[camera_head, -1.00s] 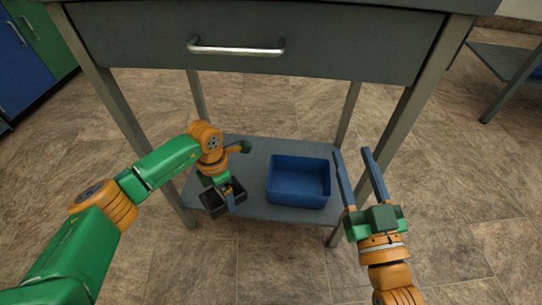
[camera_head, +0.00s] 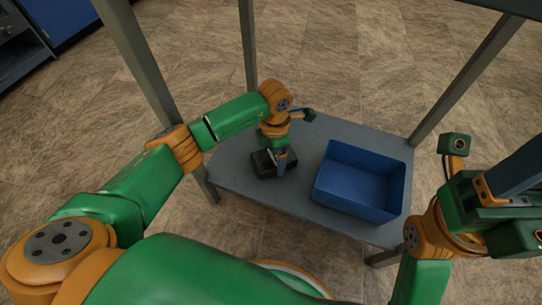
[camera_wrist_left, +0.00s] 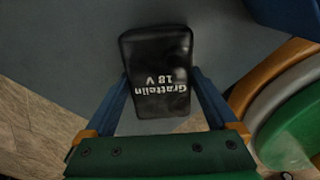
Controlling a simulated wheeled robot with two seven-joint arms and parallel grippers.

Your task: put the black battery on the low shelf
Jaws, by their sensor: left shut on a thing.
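The black battery (camera_head: 264,164) is at the left part of the low grey shelf (camera_head: 234,160), left of a blue bin. In the left wrist view the battery (camera_wrist_left: 157,70) shows its "Grattelin 18 V" label upside down. My left gripper (camera_head: 284,162) is shut on it, with a blue finger on each side. The battery is at or just above the shelf; I cannot tell if it touches. My right gripper (camera_head: 520,172) is at the right edge, empty as far as I see, and partly cut off.
The blue bin (camera_head: 352,192) stands on the right part of the shelf and looks empty. Grey table legs (camera_head: 248,55) rise around the shelf. A strip of shelf is bare between the battery and the bin.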

